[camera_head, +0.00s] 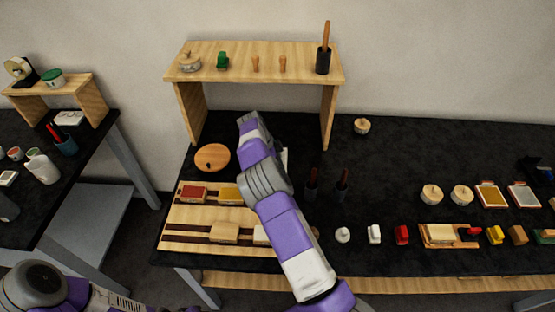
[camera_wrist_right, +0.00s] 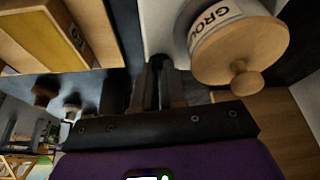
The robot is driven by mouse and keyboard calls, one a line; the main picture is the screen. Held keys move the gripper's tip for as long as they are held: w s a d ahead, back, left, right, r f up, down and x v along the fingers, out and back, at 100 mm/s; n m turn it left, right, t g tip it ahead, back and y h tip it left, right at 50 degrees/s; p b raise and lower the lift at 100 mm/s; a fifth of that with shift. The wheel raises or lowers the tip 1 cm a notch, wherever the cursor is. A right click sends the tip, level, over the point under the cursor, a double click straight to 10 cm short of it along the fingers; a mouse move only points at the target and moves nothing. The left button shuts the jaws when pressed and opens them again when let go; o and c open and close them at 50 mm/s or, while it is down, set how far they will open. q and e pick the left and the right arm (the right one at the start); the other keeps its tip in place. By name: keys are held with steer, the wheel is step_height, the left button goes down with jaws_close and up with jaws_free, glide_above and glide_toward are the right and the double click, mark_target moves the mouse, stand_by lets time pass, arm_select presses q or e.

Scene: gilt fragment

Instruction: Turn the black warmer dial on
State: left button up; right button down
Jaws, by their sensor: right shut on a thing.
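My right gripper (camera_wrist_right: 158,75) shows in the right wrist view with its dark fingers close together. They are shut on a small dark piece at a pale white panel (camera_wrist_right: 160,28); the piece looks like the black warmer dial, mostly hidden by the fingers. In the head view my right arm reaches up over the middle table and covers this gripper and the dial. A pale edge (camera_head: 284,158) shows just right of the arm, perhaps part of the warmer. My left gripper is outside the views; only part of my left arm shows at bottom left.
A jar with a wooden lid (camera_wrist_right: 240,55) stands close right of the right gripper in the wrist view. A wooden shelf (camera_head: 240,50) stands behind my arm. Blocks on wooden boards (camera_head: 193,192) lie left, several small items right. The black tabletop (camera_head: 390,165) has free room.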

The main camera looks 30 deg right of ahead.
steer(key=shift+m+g+p, duration=0.3)
steer(key=shift+m+p, duration=0.1)
steer(key=shift+m, duration=0.6)
steer(key=shift+y, duration=0.3)
steer(key=c, duration=1.2)
jaws_free()
